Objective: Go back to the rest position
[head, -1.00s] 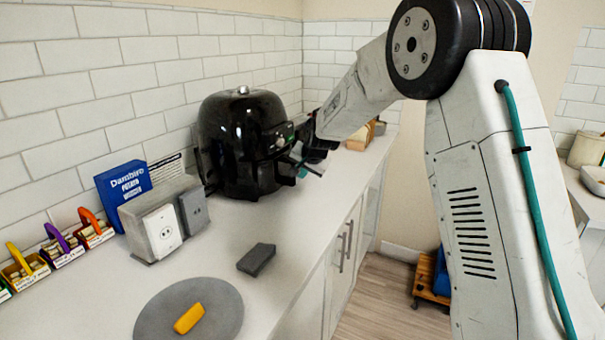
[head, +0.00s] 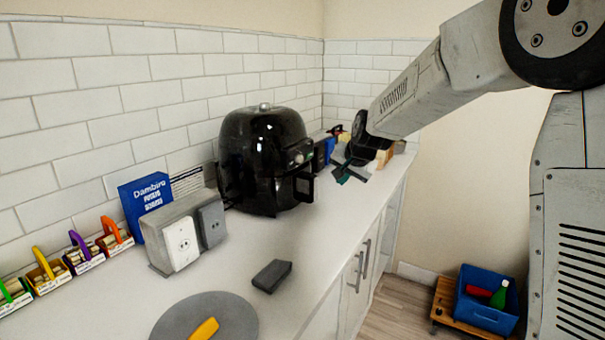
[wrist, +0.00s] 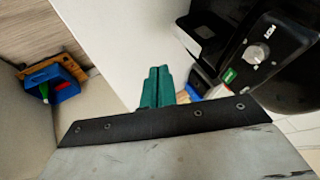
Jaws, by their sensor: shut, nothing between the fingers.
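My gripper (head: 347,174) is at the end of my arm, above the counter to the right of the black air fryer (head: 264,160). Its green fingers (wrist: 157,88) are together and empty in the wrist view. The gripper stands clear of the fryer's handle (head: 304,186) in the head view. The fryer's knob side also shows at the right of the wrist view (wrist: 275,60).
The white counter (head: 240,260) holds a socket box (head: 180,244), a blue box (head: 146,206), a dark block (head: 272,276), a grey round mat (head: 180,315) with a yellow item (head: 204,329), and small bins at left. A blue crate (head: 480,312) sits on a wooden dolly on the floor.

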